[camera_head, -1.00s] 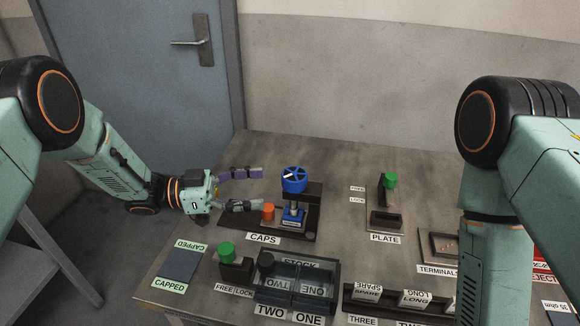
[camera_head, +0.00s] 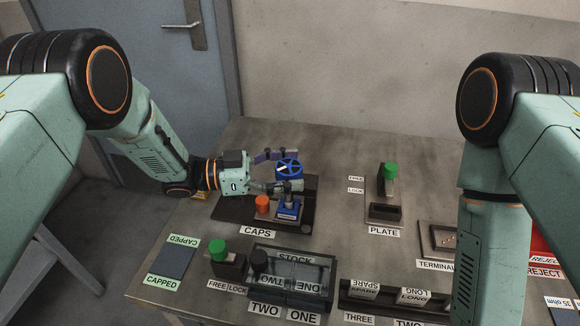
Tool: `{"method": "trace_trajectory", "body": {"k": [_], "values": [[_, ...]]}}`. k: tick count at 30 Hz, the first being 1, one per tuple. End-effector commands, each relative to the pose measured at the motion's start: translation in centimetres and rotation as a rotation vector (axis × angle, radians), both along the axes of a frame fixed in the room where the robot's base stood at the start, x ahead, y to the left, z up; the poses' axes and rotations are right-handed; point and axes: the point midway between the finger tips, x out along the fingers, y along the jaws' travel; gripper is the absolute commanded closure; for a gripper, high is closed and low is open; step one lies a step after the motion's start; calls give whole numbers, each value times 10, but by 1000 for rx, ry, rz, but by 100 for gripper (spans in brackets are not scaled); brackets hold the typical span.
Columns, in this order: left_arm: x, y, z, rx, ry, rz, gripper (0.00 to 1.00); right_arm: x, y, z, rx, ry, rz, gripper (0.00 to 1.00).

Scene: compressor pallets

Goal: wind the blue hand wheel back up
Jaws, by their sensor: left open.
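The blue hand wheel (camera_head: 288,168) sits on top of a small press on a dark base (camera_head: 235,210), behind the CAPS label. A blue block (camera_head: 288,209) is at the foot of the press, below the wheel. My left gripper (camera_head: 285,170) reaches in from the left with its fingers apart, one behind the wheel and one in front of it. The wheel shows between the open fingers; whether they touch it I cannot tell. The front finger hides part of the press below the wheel. My right gripper is out of view; only my right arm shows.
An orange cap (camera_head: 262,204) stands just left of the blue block. In front are a green knob (camera_head: 218,246) and a clear-lidded STOCK box (camera_head: 326,278). A PLATE fixture with a green knob (camera_head: 390,170) stands right.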

Motion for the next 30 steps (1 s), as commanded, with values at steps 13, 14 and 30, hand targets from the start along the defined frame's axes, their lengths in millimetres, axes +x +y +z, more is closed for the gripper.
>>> {"method": "trace_trajectory", "body": {"k": [13, 14, 30], "values": [[3, -1, 0, 0, -1, 0, 42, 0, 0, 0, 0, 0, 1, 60], [3, -1, 0, 0, -1, 0, 45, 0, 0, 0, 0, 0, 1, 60], [3, -1, 1, -2, -1, 1, 81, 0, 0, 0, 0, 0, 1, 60]]}}
